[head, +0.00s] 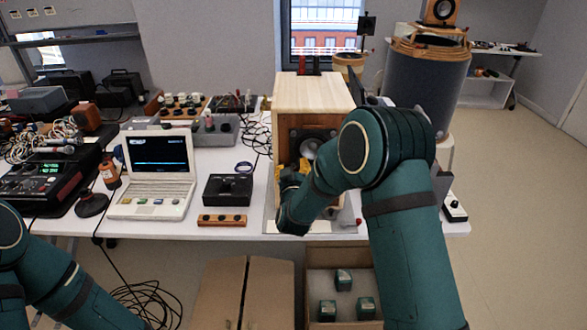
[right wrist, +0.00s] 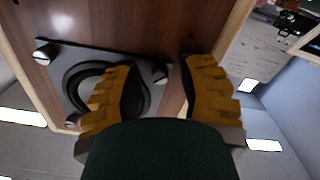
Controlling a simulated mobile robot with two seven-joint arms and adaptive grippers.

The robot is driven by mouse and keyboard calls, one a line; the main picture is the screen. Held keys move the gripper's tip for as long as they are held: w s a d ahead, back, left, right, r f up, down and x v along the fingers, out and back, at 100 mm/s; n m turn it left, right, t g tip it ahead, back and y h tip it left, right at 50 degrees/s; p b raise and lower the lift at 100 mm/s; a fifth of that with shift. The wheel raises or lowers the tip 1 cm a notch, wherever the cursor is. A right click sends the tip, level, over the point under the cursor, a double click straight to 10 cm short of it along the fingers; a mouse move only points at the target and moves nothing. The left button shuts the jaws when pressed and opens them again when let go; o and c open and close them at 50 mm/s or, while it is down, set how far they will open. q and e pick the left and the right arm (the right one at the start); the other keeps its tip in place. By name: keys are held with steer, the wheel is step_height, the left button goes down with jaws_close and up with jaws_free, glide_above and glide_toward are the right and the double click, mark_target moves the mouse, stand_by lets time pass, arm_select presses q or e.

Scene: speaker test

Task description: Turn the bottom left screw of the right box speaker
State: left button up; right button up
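A wooden box speaker (head: 313,92) stands on the table in the head view, its dark front partly hidden by my right arm. In the right wrist view its brown front (right wrist: 150,25) appears tilted, with a round driver (right wrist: 85,80) on a grey square plate. One screw (right wrist: 43,56) shows at a plate corner, and another (right wrist: 160,76) shows between my fingers. I cannot tell which is the bottom left one. My right gripper (right wrist: 160,92) is open, its yellow fingers apart in front of the speaker; contact is unclear. In the head view it (head: 292,172) is mostly hidden. My left gripper is out of view.
A white laptop (head: 156,178), a black box (head: 228,190) and a wooden strip with knobs (head: 222,220) stand left of the speaker. Cables lie behind them. Cardboard boxes (head: 243,290) are below the table's front edge. A large grey cylinder (head: 425,85) stands behind right.

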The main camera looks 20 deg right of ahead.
jaws_close()
steer(key=shift+m, duration=0.4)
steer(key=m, duration=0.3)
steer(key=shift+m, duration=2.5)
steer(key=shift+o, duration=1.2)
jaws_free()
